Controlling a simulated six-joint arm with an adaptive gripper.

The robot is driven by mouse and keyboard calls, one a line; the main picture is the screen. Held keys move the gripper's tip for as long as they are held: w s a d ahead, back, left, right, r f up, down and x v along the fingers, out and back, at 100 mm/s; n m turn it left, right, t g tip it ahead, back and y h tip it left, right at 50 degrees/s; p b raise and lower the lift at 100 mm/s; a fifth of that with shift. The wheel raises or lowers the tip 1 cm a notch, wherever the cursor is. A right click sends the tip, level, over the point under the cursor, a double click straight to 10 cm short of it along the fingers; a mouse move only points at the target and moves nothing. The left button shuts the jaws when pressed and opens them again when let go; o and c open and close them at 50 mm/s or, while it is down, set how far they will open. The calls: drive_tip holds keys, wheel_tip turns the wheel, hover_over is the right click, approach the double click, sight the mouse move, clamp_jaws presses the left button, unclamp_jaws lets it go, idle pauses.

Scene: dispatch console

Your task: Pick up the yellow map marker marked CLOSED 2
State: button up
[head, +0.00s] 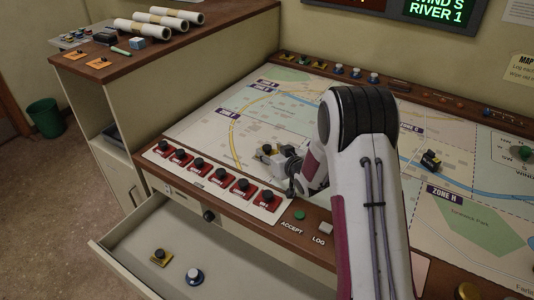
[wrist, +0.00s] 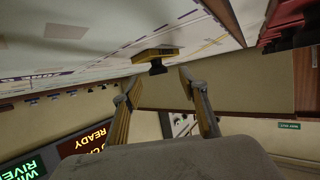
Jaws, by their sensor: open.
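A yellow marker with a black knob (wrist: 157,54) sits on the map just beyond my fingertips in the wrist view, which looks upside down. Its label cannot be read. My gripper (wrist: 160,78) is open, with nothing visible between its fingers and the marker a little ahead of them. In the head view my gripper (head: 276,160) is low over the map's left part, behind the red switches. A yellow and black bit (head: 266,148) shows beside it, partly hidden.
Red switches with black knobs (head: 219,177) line the console's front edge, near my gripper. A blue and white marker (head: 194,276) lies in the open drawer (head: 125,263). More markers stand on the back rail (head: 355,73). Rolled papers (head: 160,22) lie on the left cabinet.

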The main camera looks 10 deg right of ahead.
sight(267, 148)
drive_tip(key=shift+x, duration=1.6)
drive_tip(key=shift+d, duration=0.1)
clamp_jaws()
